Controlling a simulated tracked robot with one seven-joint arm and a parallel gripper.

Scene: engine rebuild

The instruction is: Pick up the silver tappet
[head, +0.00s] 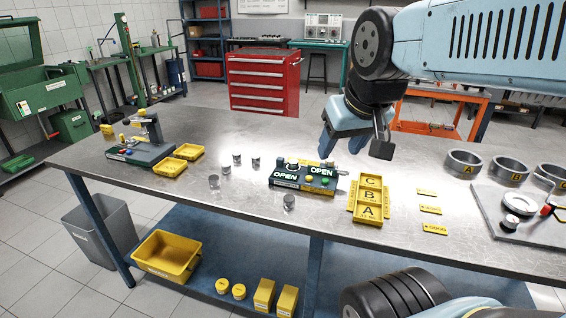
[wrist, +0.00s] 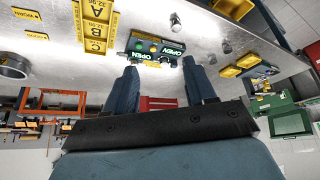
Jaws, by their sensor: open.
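Several small silver-grey cylinders that look like tappets stand upright on the metal workbench (head: 190,213). One tappet (head: 289,202) stands in front of the two-display station (head: 303,178). Another tappet (head: 214,181) stands left of it, with more tappets (head: 237,159) behind. I cannot tell which one is meant. In the wrist view a tappet (wrist: 175,20) shows near the top and another tappet (wrist: 227,47) to its right. My gripper (head: 328,146) is above the bench, over the back of the station, apart from every tappet. In the wrist view my gripper (wrist: 157,66) is open and empty.
The station's displays read OPEN. To its right is a yellow tray (head: 369,212) marked A, B and C, then yellow labels (head: 430,209) and grey rings (head: 463,163). Yellow bins (head: 170,167) and a small machine (head: 142,150) stand at the left. The bench's front-left area is clear.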

